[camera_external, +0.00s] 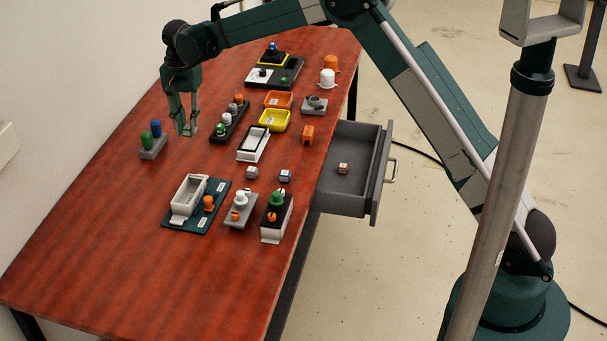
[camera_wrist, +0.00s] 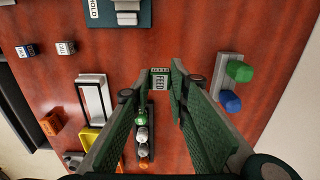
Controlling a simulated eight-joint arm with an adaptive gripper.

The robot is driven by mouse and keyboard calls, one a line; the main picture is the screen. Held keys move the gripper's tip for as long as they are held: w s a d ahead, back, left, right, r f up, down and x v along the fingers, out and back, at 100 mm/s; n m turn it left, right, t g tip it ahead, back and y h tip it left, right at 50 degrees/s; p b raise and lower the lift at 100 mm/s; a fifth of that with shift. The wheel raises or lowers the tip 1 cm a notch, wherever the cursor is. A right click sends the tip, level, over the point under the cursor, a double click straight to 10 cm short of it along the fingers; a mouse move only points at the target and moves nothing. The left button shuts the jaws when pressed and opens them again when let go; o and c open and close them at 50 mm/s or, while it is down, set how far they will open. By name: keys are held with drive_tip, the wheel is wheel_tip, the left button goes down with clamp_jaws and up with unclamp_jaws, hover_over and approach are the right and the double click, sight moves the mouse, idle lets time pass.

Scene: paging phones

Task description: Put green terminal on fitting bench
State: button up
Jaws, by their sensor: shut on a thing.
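My gripper (camera_external: 186,131) hangs above the left part of the red-brown table. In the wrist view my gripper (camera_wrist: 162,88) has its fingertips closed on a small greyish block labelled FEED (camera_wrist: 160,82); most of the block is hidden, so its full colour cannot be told. Green parts stand in several places: a green peg (camera_external: 147,140) beside a blue one on a grey base, a green knob (camera_external: 220,130) on a black rack, and a green knob (camera_external: 277,197) on a black-and-white box. I cannot tell which thing is the green terminal or which is the fitting bench.
A teal board (camera_external: 186,226) with a white tray stands at the near side. A black-and-white tray (camera_external: 253,144), a yellow tray (camera_external: 274,121) and small labelled cubes (camera_external: 285,176) stand right of my gripper. A grey drawer (camera_external: 344,190) is open. The table's near left is clear.

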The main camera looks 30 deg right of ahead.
drive_tip(key=shift+f, duration=0.15)
drive_tip(key=shift+f, duration=3.1)
drive_tip(key=shift+f, duration=0.1)
drive_tip(key=shift+f, duration=1.75)
drive_tip(key=shift+f, duration=0.15)
drive_tip(key=o, duration=0.8)
drive_tip(key=shift+r, duration=0.2)
wheel_tip(320, 180, up, 12)
